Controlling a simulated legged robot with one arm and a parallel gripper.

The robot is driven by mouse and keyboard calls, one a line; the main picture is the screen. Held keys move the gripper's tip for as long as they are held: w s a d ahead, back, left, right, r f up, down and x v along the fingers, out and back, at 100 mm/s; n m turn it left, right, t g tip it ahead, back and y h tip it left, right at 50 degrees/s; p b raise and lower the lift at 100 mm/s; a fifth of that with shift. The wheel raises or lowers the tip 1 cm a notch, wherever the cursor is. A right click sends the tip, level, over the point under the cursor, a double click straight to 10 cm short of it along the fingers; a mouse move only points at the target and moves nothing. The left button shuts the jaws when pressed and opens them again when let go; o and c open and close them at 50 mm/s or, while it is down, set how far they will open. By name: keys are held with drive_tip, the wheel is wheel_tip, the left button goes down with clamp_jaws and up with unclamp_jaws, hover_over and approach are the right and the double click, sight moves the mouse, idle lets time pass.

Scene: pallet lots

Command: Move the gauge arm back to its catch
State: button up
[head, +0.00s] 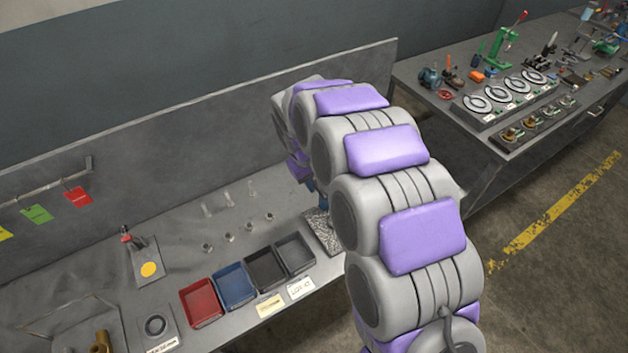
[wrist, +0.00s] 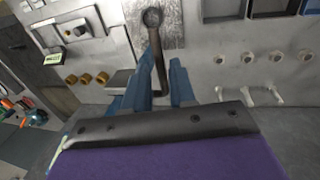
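In the wrist view a dark rod with a round end, apparently the gauge arm (wrist: 153,20), runs down from a speckled plate (wrist: 175,35) between the blue fingers of my gripper (wrist: 166,62). The left finger overlaps the rod, and I cannot tell whether it touches. A gap shows between the rod and the right finger, so my gripper looks open around it. In the head view the speckled plate (head: 322,232) lies on the bench beside the trays, and my arm hides most of my gripper and the rod. I cannot make out the catch.
On the bench, red (head: 201,301), blue (head: 235,286) and dark trays (head: 265,270) stand left of the plate. A back panel (head: 150,130) rises behind. A second bench (head: 520,150) with several tools is at right.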

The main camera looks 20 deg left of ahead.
drive_tip(key=shift+o, duration=1.1)
drive_tip(key=shift+w+f, duration=0.1)
drive_tip(key=shift+f, duration=0.05)
wheel_tip(320, 180, up, 17)
drive_tip(key=s+a+p, duration=0.2)
drive_tip(key=shift+s, duration=0.25)
drive_tip(key=s+d+r+m+g+b, duration=0.15)
drive_tip(key=s+d, duration=0.35)
drive_tip(key=d, duration=0.7)
drive_tip(key=s+d+m+g, duration=0.1)
drive_tip(key=s+d+m, duration=0.3)
drive_tip(key=d, duration=0.7)
drive_tip(key=s+d+f+m, duration=0.1)
drive_tip(key=s+d+f, duration=0.1)
drive_tip(key=s, duration=0.5)
drive_tip(key=s+d+f+m+y, duration=0.1)
drive_tip(key=s+d+f+m, duration=0.1)
drive_tip(key=s+d, duration=0.3)
drive_tip(key=s+d+f+m+g+b, duration=0.1)
drive_tip(key=s+d+f, duration=0.1)
drive_tip(key=s, duration=0.8)
drive_tip(key=shift+d+f, duration=0.25)
drive_tip(key=shift+d, duration=0.6)
